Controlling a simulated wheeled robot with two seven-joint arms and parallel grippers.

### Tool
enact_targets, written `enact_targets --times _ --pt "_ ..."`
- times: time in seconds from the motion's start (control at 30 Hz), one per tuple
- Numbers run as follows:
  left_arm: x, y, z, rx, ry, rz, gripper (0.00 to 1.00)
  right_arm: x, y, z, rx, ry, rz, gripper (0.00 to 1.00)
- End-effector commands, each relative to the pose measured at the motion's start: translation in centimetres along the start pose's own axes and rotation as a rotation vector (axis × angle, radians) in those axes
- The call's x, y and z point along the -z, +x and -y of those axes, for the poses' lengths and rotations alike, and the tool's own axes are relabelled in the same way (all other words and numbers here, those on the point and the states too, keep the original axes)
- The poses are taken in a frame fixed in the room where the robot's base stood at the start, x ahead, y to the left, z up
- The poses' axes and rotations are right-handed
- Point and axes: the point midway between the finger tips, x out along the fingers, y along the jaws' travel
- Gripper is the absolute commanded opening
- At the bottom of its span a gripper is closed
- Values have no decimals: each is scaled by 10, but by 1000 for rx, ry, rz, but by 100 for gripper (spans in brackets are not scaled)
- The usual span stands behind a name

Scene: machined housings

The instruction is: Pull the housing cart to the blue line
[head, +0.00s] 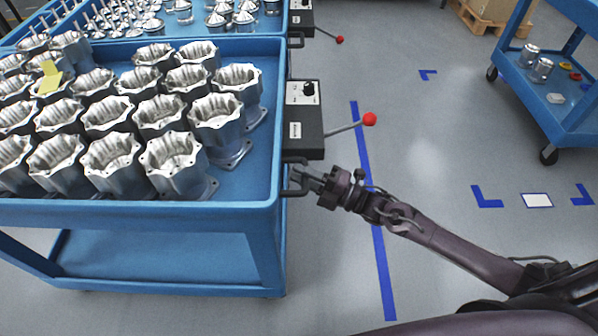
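The housing cart is a blue cart (225,212) on the left, with several grey machined housings (173,160) standing in its top tray. A black control box (305,130) with a red-knobbed lever (369,119) is on its right side. Below that box is a black handle (287,193). My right gripper (302,177) is at this handle, its fingers overlapping it; whether they are closed on it is too small to tell. The blue line (379,245) runs along the floor to the right of the cart, passing under my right arm. My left gripper is out of view.
A second blue cart (285,20) with metal parts stands directly behind. Another blue cart (548,105) with a few parts is at right. Blue corner marks (487,198) and a white label (537,200) are on the floor. The grey floor between the line and right cart is clear.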

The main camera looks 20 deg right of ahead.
Motion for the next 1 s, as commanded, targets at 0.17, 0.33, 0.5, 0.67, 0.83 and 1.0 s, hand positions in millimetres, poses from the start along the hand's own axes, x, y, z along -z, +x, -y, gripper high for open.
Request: enact_targets --times 0.17,0.33,0.5,0.67,0.83,1.0 --pt "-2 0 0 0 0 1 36 0 12 0 1 1 -1 25" --pt "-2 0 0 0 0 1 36 0 13 1 2 1 0 25" --pt "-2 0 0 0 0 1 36 0 13 1 2 1 0 13" --pt "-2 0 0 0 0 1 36 0 12 1 2 1 0 0" --pt "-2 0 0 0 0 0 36 0 12 1 2 1 1 0" --pt "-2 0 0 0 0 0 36 -2 8 0 3 1 1 0"
